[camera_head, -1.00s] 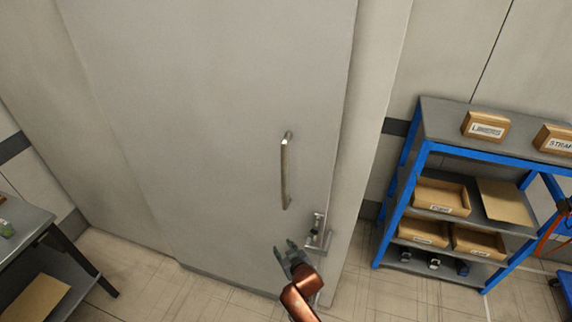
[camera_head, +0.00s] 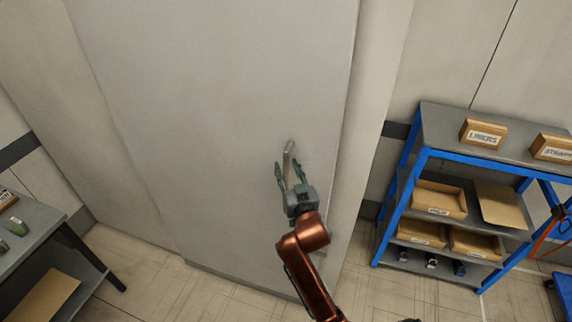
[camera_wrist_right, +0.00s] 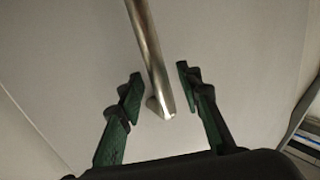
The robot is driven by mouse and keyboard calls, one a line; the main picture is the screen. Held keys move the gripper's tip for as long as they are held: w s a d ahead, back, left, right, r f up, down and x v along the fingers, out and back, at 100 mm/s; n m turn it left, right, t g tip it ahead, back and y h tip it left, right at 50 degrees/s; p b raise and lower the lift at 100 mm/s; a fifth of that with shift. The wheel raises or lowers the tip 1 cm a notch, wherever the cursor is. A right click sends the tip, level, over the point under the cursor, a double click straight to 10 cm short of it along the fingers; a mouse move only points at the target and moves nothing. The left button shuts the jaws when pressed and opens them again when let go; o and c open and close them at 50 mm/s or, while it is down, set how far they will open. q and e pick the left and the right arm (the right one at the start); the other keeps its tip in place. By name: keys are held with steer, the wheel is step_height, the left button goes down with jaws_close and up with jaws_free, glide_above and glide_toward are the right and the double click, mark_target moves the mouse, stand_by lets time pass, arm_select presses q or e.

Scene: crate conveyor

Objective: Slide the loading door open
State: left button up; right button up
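The loading door (camera_head: 210,110) is a large pale grey panel and stands closed against its frame at the right. Its vertical metal bar handle (camera_head: 289,160) is partly hidden by my right gripper (camera_head: 288,173) in the head view. In the right wrist view the handle (camera_wrist_right: 148,55) runs down from the top, its lower end between the open fingers of my right gripper (camera_wrist_right: 158,86). Gaps show between the bar and both fingers. The latch seen lower on the door is now hidden behind my right arm. My left gripper is not in view.
A blue-framed shelf (camera_head: 424,150) with cardboard boxes stands right of the door. A dark table (camera_head: 45,225) with small items stands at the left. The tiled floor (camera_head: 150,275) before the door is clear.

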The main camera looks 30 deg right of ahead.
steer(key=shift+w+d, duration=0.25)
steer(key=shift+w, duration=0.45)
steer(key=shift+c, duration=0.6)
jaws_close()
